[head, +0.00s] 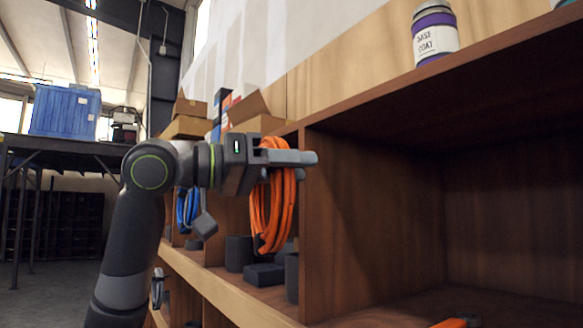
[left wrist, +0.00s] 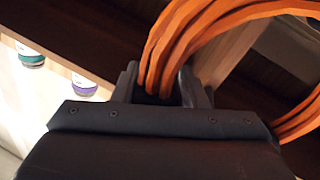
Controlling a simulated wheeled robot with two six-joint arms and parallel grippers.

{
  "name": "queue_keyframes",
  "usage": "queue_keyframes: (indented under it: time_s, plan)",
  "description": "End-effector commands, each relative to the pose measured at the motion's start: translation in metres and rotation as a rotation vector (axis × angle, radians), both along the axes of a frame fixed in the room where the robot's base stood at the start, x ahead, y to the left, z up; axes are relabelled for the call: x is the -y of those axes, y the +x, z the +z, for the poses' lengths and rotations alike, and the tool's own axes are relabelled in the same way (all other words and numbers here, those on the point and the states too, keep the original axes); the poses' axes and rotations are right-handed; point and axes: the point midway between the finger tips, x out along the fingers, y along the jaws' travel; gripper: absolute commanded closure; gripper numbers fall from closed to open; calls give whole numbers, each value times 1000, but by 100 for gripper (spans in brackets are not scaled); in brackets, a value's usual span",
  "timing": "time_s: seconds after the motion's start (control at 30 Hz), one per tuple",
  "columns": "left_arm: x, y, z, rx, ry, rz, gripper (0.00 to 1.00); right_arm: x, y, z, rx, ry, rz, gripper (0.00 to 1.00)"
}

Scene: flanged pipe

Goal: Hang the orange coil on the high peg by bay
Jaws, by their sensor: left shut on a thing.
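The orange coil (head: 272,212) hangs from my left gripper (head: 290,157), which is shut on its upper part in front of the shelf's upright edge. In the left wrist view the coil (left wrist: 178,45) passes between the two fingers of the left gripper (left wrist: 163,88) and curves off to the right. A blue coil (head: 187,208) hangs further back along the shelf, partly behind my arm. I cannot make out the high peg; the arm and coil may hide it. My right gripper is not in view.
The wooden shelf (head: 315,230) has an open, mostly empty bay at right, with an orange item (head: 455,322) low in it. Dark cylinders (head: 238,253) stand in the bay behind the coil. A base coat can (head: 434,35) and open cardboard boxes (head: 255,115) stand on top.

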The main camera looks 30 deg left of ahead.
Motion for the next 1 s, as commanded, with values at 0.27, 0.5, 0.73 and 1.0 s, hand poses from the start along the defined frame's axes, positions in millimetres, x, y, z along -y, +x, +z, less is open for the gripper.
queue_keyframes:
  time_s: [0.27, 0.5, 0.73, 1.0]
  plan:
    - [0, -1, 1, 4, 1, 0, 56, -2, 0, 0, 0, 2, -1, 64]
    - [0, 0, 1, 2, 0, 1, 35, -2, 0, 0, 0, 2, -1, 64]
    - [0, 0, -1, -3, 0, 0, 35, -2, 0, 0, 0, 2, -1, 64]
    - [-2, -2, -1, 0, 0, 1, 35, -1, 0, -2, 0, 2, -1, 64]
